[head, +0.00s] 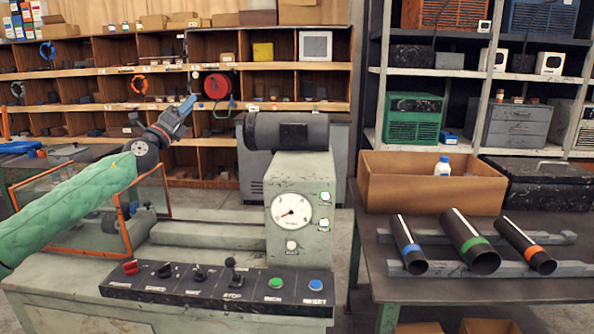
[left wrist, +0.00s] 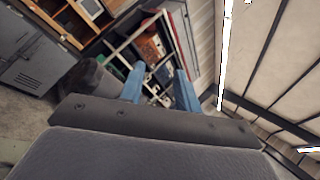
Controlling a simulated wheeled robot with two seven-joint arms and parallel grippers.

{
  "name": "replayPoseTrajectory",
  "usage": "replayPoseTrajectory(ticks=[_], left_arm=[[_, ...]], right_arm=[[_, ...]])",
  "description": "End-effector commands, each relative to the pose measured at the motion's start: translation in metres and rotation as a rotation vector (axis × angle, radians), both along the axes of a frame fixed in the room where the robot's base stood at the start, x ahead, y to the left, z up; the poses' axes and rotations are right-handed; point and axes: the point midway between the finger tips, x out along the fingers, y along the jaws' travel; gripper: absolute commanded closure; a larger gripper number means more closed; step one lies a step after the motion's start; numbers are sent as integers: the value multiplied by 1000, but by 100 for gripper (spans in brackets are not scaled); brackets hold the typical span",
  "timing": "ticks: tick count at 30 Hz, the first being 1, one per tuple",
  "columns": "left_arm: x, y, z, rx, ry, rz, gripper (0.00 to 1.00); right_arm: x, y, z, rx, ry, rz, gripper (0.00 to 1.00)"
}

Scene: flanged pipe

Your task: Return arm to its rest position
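My left arm comes in from the left in a green sleeve. Its gripper (head: 187,106) is raised in the air above the green machine (head: 302,183), left of its dial housing, in front of the wooden shelves. In the left wrist view its two blue fingers (left wrist: 160,88) stand apart with nothing between them. My right gripper is in neither view. Three dark pipes, with a blue band (head: 409,246), a green band (head: 470,242) and an orange band (head: 527,244), lie on grey rests on the right-hand table (head: 450,290).
An orange-framed guard (head: 147,205) stands on the machine below my left arm. A control panel (head: 215,290) with knobs, a lever and buttons runs along the machine's front. A cardboard box (head: 430,185) with a white bottle (head: 442,168) and a black case (head: 548,183) stand behind the pipes.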

Motion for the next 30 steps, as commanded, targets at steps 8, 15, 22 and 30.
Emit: replayPoseTrajectory(ticks=[8, 15, 22, 30], left_arm=[[-38, -15, 13, -584, 46, 26, 67], [-70, -29, -61, -1052, 263, 109, 67], [-108, -51, -154, -1338, 517, 219, 67], [-166, -81, -255, -1538, 806, 338, 67]], right_arm=[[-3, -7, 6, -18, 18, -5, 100], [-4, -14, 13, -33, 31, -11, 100], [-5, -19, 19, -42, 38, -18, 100], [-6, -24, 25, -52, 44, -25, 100]])
